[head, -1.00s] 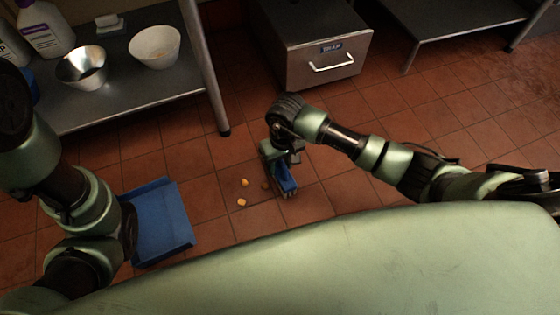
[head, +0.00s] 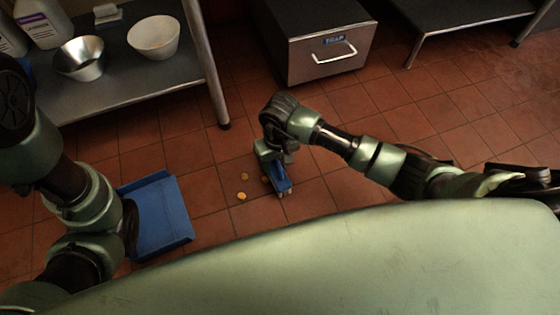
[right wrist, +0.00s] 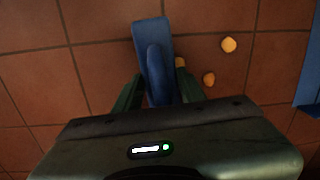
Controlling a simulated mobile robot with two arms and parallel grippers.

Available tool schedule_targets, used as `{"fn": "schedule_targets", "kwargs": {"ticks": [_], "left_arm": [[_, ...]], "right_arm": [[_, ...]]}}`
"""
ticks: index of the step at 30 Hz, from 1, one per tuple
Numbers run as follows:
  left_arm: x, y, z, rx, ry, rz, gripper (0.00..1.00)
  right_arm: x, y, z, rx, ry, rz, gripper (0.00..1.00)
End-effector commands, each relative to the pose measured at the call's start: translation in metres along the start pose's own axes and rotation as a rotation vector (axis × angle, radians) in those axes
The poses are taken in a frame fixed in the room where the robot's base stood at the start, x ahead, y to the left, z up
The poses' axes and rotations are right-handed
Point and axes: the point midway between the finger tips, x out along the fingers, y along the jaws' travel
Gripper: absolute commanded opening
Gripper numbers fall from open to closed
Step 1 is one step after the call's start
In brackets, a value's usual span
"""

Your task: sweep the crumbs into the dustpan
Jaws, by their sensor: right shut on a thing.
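The blue dustpan (head: 165,212) lies on the floor at the left in the head view, and its edge shows at the right of the right wrist view (right wrist: 309,80). My right gripper (right wrist: 158,95) is shut on the blue brush (right wrist: 152,35), low over the floor; whether the bristles touch is unclear. My left gripper is hidden.
A metal shelf (head: 130,88) with bowls and bottles stands at the back left. A metal box (head: 322,65) with a handle is behind my right arm. Another low table (head: 460,18) is at the back right. Tiled floor around the brush is open.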

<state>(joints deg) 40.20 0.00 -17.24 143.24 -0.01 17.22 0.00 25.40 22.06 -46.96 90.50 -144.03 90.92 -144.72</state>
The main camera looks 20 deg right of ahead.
Motion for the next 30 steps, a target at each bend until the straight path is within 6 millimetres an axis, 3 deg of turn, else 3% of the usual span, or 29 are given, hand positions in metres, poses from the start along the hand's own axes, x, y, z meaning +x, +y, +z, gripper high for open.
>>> {"fn": "schedule_targets", "kwargs": {"ticks": [30], "left_arm": [[-0.009,0.002,-0.003,0.001,-0.002,0.000,0.36]], "right_arm": [[0.004,-0.072,-0.004,0.000,0.002,-0.001,0.00]]}}
